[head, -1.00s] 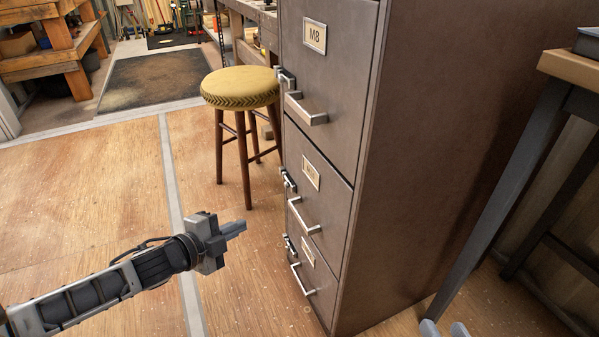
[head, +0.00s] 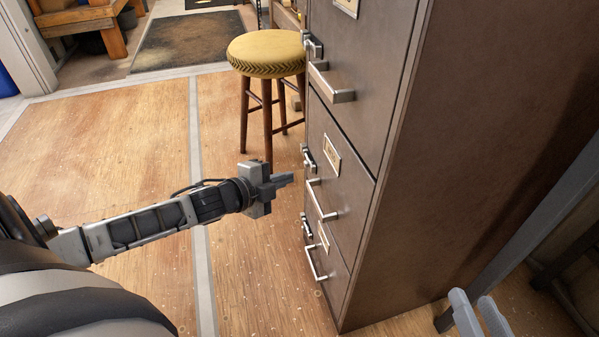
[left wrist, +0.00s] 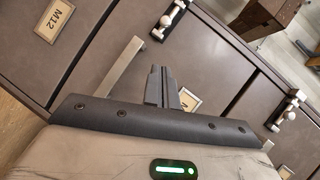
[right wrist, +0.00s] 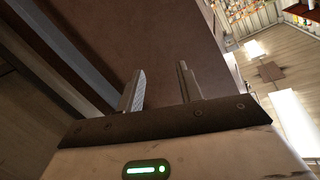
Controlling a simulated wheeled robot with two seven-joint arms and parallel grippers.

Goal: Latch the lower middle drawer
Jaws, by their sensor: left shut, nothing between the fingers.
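The brown metal cabinet (head: 480,120) stands right of centre in the head view. Its lower middle drawer (head: 345,180) has a pale label, a bar handle (head: 321,200) and a small latch (head: 307,158) at its left edge. The drawer looks about flush; the latch state is too small to tell. My left gripper (head: 284,180) is shut and empty, just left of the drawer front and apparently apart from it. In the left wrist view, its closed fingers (left wrist: 163,85) point at the drawer fronts, beside a handle (left wrist: 122,68) and a label (left wrist: 188,98). My right gripper (head: 478,312) is open and empty at the cabinet's right side.
The drawer below has its own handle (head: 314,264) and latch (head: 306,228); the drawer above has another handle (head: 332,85). A yellow-topped stool (head: 266,52) stands behind, left of the cabinet. A bench leg (head: 520,250) is at right. The floor left is clear.

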